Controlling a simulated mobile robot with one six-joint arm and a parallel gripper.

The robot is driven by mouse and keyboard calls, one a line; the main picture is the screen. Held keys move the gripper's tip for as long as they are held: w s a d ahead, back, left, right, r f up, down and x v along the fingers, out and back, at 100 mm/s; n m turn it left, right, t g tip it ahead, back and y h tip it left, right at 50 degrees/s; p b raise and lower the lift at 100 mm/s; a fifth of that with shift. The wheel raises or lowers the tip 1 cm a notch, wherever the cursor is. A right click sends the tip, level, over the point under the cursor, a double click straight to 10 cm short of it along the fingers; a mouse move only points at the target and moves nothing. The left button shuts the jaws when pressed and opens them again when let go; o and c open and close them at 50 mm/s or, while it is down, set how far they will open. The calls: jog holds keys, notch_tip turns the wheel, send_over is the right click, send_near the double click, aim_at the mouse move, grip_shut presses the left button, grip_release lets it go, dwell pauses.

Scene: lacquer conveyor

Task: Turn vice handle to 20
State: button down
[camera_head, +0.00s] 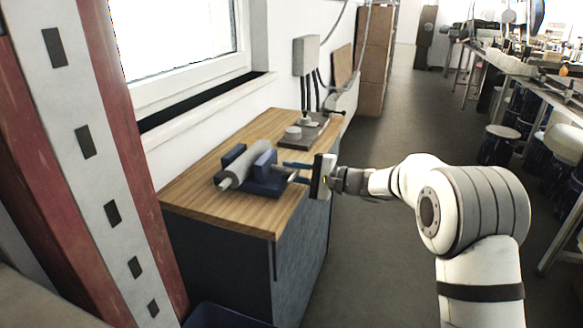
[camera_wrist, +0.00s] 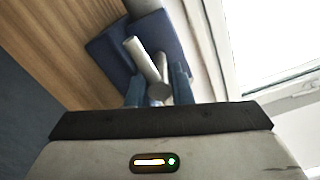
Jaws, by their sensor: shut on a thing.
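The blue vice (camera_head: 264,185) stands on the wooden bench top, with a grey cylinder (camera_head: 238,166) lying between its jaws. The vice also shows in the wrist view (camera_wrist: 108,52). Its handle (camera_wrist: 145,60), a light grey bar, slants across the screw end in the wrist view. My gripper (camera_head: 292,172) is at the right side of the vice, over the bench's right edge. In the wrist view its two blue fingers (camera_wrist: 158,88) stand on either side of the handle's lower end and are shut on it. In the head view the fingers largely hide the handle. No number or scale is readable.
The wooden bench (camera_head: 250,212) has bare room in front of the vice. A plate with a round fitting (camera_head: 308,122) sits farther back on it. A window and wall box (camera_head: 306,55) are behind. A red and grey post (camera_head: 95,150) stands at left.

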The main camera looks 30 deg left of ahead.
jog(key=shift+w+d+r+m, duration=0.1)
jog(key=shift+w+r+m, duration=0.2)
jog(key=shift+m, duration=0.2)
jog(key=c, duration=1.2)
grip_release()
jog(key=shift+s+f, duration=0.1)
jog(key=shift+f, duration=0.05)
jog(key=shift+c, duration=0.2)
jog(key=shift+o, duration=0.7)
jog(key=shift+s+f, duration=0.1)
jog(key=shift+f, duration=0.1)
